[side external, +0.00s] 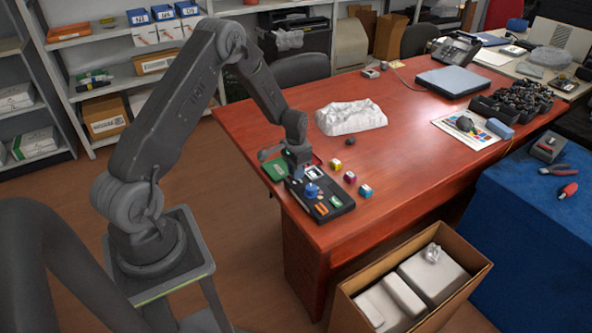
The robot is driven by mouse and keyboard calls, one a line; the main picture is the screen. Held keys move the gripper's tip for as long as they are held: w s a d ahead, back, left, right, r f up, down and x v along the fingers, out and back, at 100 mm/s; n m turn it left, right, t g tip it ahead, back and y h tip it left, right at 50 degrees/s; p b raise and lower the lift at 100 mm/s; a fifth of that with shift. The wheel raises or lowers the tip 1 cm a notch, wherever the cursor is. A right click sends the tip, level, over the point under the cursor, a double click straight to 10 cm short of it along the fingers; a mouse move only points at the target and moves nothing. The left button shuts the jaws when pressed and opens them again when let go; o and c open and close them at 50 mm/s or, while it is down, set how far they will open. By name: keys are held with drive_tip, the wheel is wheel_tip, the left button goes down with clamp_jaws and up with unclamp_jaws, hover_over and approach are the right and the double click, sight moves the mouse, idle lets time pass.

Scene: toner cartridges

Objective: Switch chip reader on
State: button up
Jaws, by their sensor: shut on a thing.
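The chip reader (335,203) looks like a flat black box at the near left edge of the red table. Its top has a blue round knob (312,190), orange and green parts and a white-framed panel. My gripper (297,172) points down at the box's far left corner, behind the blue knob. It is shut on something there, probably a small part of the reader. The fingertips and what is between them are too small and hidden to make out. I cannot tell the switch's position.
A green board or mat (275,169) lies left of the gripper. Small coloured cubes (350,177) stand right of the reader, with a white crumpled bundle (350,117) behind. An open cardboard box (480,268) stands below the table's front. The table's middle is clear.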

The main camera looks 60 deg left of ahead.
sight(290, 176)
clamp_jaws()
drive_tip(key=shift+s+t, duration=0.15)
drive_tip(key=shift+t, duration=0.65)
drive_tip(key=o, duration=0.7)
unclamp_jaws()
drive_tip(key=shift+r, duration=0.1)
drive_tip(key=r, duration=0.4)
drive_tip(key=s+r, duration=0.1)
drive_tip(key=r, duration=0.4)
drive_tip(key=s+r, duration=0.1)
drive_tip(key=r, duration=0.3)
drive_tip(key=shift+r, duration=0.25)
